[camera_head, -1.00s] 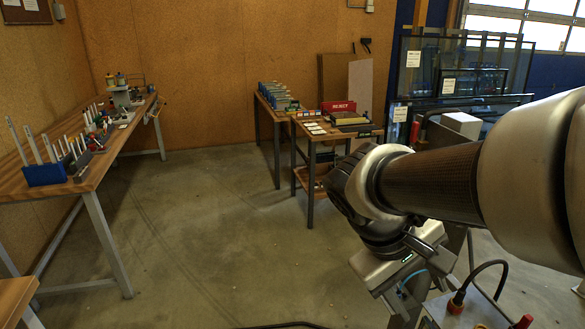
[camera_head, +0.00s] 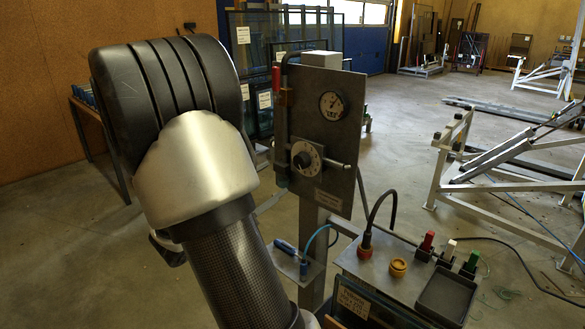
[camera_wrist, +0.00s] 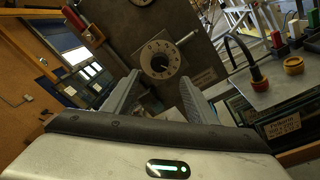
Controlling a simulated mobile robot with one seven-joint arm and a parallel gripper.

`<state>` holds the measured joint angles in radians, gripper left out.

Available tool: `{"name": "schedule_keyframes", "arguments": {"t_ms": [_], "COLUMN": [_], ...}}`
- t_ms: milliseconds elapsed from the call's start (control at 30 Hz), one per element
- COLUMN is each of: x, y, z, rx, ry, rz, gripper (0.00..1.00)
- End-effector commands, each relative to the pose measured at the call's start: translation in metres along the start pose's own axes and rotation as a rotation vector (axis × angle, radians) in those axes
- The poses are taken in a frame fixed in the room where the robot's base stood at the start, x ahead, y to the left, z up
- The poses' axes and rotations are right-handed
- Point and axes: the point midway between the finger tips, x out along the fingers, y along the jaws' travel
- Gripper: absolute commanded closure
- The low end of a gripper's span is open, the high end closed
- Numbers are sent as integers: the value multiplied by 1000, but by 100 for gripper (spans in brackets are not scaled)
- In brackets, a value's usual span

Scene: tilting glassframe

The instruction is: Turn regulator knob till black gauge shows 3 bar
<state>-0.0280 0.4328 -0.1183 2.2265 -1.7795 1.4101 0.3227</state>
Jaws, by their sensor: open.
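The regulator knob (camera_head: 306,158) has a dark centre, a pale numbered ring and a handle bar sticking out to the right. It sits on a grey upright panel (camera_head: 345,150). In the wrist view the knob (camera_wrist: 160,60) shows ahead, between my fingers. The gauge (camera_wrist: 142,2) is cut off at the top edge there. My gripper (camera_wrist: 160,82) is open and empty, apart from the knob.
A red-topped lever and pipe (camera_head: 281,110) run along the panel's left edge. Below right is a box (camera_head: 385,268) with a black cable, a yellow button, several coloured handles and a dark tray (camera_head: 446,294). A blue-handled tool (camera_head: 290,247) lies on a small shelf.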

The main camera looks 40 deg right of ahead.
Motion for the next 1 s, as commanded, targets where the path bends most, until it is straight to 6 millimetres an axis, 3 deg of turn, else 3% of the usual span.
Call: {"name": "schedule_keyframes", "arguments": {"t_ms": [300, 500, 933, 1000], "x": [70, 98, 110, 110], "y": [-2, -1, 0, 0], "z": [0, -1, 0, 0], "rx": [0, 0, -1, -1], "ry": [-2, 0, 1, 1], "rz": [-4, -2, -1, -1], "gripper": [48, 48, 48, 56]}}
